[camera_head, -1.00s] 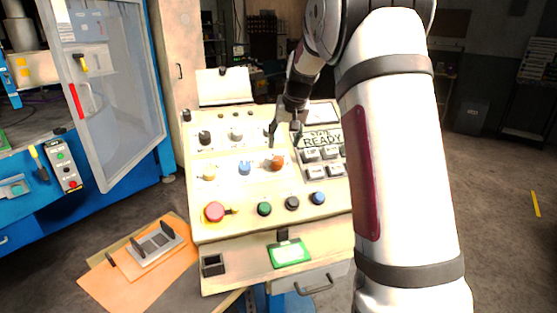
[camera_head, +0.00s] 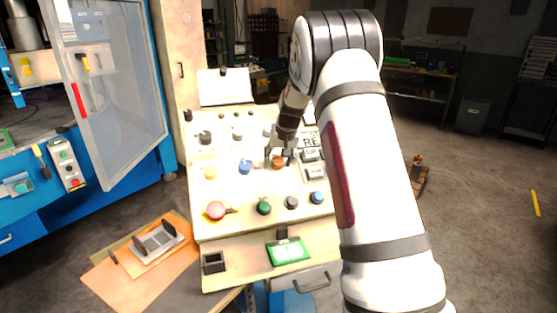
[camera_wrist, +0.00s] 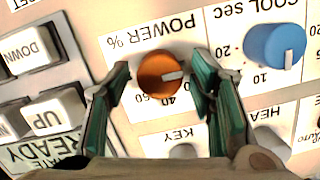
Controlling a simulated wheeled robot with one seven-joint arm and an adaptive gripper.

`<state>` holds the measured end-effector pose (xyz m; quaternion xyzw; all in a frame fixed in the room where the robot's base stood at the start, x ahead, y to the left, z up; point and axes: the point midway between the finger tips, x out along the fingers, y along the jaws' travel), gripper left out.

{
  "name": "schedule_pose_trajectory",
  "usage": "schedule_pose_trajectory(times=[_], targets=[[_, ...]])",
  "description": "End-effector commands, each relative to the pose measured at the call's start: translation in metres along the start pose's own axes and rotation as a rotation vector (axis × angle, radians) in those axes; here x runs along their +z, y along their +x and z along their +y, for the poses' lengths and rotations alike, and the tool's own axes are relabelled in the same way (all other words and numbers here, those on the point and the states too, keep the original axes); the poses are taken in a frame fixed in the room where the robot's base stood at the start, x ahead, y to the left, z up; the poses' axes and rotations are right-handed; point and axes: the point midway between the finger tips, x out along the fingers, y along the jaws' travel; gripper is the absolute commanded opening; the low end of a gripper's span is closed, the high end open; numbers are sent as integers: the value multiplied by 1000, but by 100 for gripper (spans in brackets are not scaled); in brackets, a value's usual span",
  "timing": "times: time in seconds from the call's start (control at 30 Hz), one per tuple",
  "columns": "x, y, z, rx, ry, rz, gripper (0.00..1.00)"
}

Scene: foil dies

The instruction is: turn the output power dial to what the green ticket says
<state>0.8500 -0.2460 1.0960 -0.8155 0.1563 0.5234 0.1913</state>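The output power dial (camera_wrist: 160,73) is an orange knob with a pale pointer mark. In the wrist view it sits under the label "POWER %", which appears upside down. In the head view the dial (camera_head: 278,162) is on the sloped control panel. My gripper (camera_wrist: 162,85) is open, with one green-padded finger on each side of the dial. I see no clear contact, and the dial's scale is partly hidden. The gripper (camera_head: 279,160) also shows over the dial in the head view. The green ticket (camera_head: 288,251) is on the panel's lower front; its writing is too small to read.
A blue cool dial (camera_wrist: 274,45) is beside the power dial. UP (camera_wrist: 52,115) and DOWN (camera_wrist: 30,50) buttons lie on the other side. A metal fixture (camera_head: 158,241) lies on the orange sheet at left.

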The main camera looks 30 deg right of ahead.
Motion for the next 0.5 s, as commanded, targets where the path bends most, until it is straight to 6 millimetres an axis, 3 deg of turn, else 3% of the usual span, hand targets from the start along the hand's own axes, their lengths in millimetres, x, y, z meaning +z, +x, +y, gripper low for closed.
schedule_pose_trajectory(times=[0.03, 0.17, 0.5], targets=[[0, 0, 0, 0, 0, 0, 34], [0, 0, 0, 0, 0, 0, 5], [0, 0, 0, -6, 30, 0, 4]])
